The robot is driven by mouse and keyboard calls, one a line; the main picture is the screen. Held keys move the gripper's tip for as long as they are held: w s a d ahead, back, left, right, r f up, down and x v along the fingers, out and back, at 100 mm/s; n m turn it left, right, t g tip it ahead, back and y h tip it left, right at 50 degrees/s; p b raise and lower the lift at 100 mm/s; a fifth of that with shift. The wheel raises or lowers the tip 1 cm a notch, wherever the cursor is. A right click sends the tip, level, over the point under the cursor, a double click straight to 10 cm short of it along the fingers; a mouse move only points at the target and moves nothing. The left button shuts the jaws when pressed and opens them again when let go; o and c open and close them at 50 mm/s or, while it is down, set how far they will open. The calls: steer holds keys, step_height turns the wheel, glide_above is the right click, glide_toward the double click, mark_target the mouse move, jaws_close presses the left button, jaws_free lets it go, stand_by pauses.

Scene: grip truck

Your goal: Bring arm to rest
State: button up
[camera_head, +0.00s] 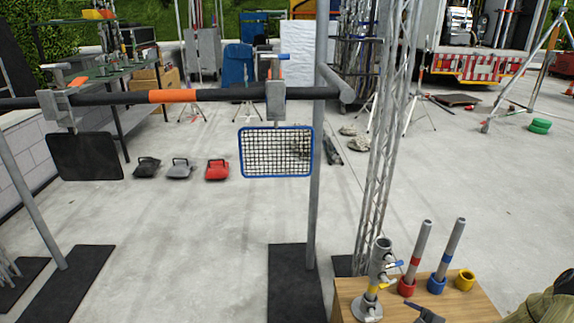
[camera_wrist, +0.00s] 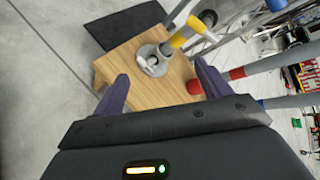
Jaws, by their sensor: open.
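My gripper (camera_wrist: 164,88) is open, with its two dark fingers spread apart and nothing between them. In the wrist view it is over a wooden box top (camera_wrist: 125,62), near a grey flanged pipe stand (camera_wrist: 151,60) with a yellow band. A red cup (camera_wrist: 195,87) is close to the right finger. In the head view the wooden box (camera_head: 480,306) is at the lower right, and the flanged stand (camera_head: 366,308) is on its left part. Dark parts that look like my arm cut into the bottom right of that view.
A grey pipe with a red band (camera_head: 416,258) and one with a blue band (camera_head: 450,252) stand upright in cups on the box. A yellow cup (camera_head: 465,281) is empty. A lattice truss (camera_head: 383,160) rises behind the box. A horizontal bar holds a blue-framed mesh (camera_head: 275,152).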

steer(key=s+a+r+n+g+h, duration=0.2)
steer(key=a+r+n+g+h, duration=0.4)
steer(key=r+n, duration=0.55)
steer(key=s+a+r+n+g+y, duration=0.1)
steer(key=s+a+r+n+g, duration=0.1)
steer(key=s+a+r+n, duration=0.95)
step_height(320, 180, up, 29)
steer(key=a+m+p, duration=0.1)
steer(key=p, duration=3)
steer(key=shift+s+a+f+m, duration=0.15)
steer(key=shift+s+a+m, duration=0.15)
steer(key=shift+a, duration=0.1)
